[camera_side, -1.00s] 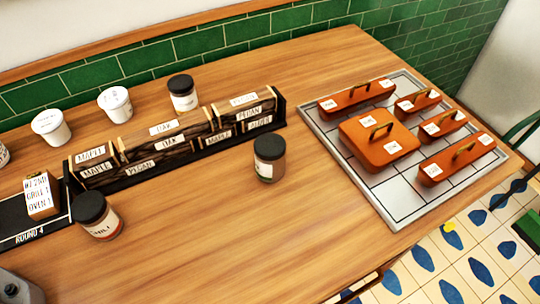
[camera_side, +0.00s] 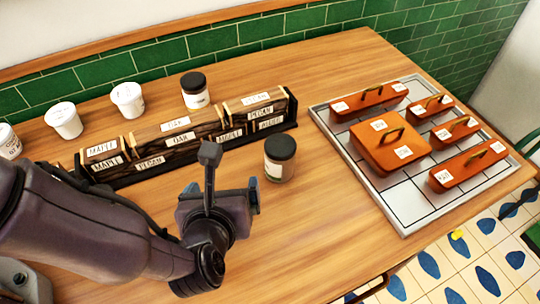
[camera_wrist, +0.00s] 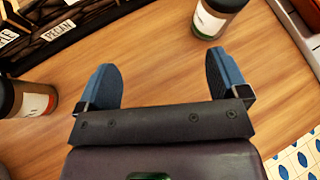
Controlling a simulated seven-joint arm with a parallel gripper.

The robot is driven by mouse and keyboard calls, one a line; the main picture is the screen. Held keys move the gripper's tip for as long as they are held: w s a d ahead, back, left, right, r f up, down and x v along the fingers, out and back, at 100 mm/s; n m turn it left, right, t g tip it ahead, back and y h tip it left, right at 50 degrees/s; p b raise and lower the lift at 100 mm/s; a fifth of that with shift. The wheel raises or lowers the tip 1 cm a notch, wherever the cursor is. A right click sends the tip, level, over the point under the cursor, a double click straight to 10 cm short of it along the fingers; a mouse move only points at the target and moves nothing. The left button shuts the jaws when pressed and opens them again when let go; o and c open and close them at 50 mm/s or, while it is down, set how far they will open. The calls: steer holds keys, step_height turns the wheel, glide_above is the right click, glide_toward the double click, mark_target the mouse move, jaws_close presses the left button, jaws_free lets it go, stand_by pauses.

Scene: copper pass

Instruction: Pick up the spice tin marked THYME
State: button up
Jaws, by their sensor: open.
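No label I can see reads THYME clearly. A dark-lidded spice tin (camera_side: 280,158) stands upright on the table right of the rack; its label is unreadable. The tin with a white label and green band (camera_wrist: 218,16) at the top of the wrist view appears to be this one. Another tin with an orange-red band (camera_wrist: 30,98) is at the left of the wrist view, hidden by my arm in the side view. A third dark-lidded tin (camera_side: 195,90) stands behind the rack. My gripper (camera_wrist: 165,78) is open and empty, apart from the tins.
A dark rack (camera_side: 135,178) holds labelled wood blocks such as MAPLE, OAK and PECAN. White tubs (camera_side: 127,100) stand behind it. A gridded metal tray (camera_side: 405,205) with copper lidded pans (camera_side: 390,145) is at the right. Table between rack and tray is mostly clear.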

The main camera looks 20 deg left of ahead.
mark_target(280, 148)
steer(key=w+d+m+h, duration=0.1)
steer(key=w, duration=0.2)
steer(key=w+d+f+m+t+h, duration=0.1)
steer(key=w+d+m, duration=0.1)
steer(key=w, duration=0.1)
steer(key=w+d+m+t+h, duration=0.1)
steer(key=w, duration=0.2)
steer(key=shift+w+d+f+m, duration=0.15)
steer(key=shift+d+f+m, duration=0.15)
steer(key=shift+x, duration=2.8)
steer(key=shift+d, duration=0.15)
steer(key=c, duration=1)
steer(key=shift+c, duration=0.7)
steer(key=shift+r, duration=0.1)
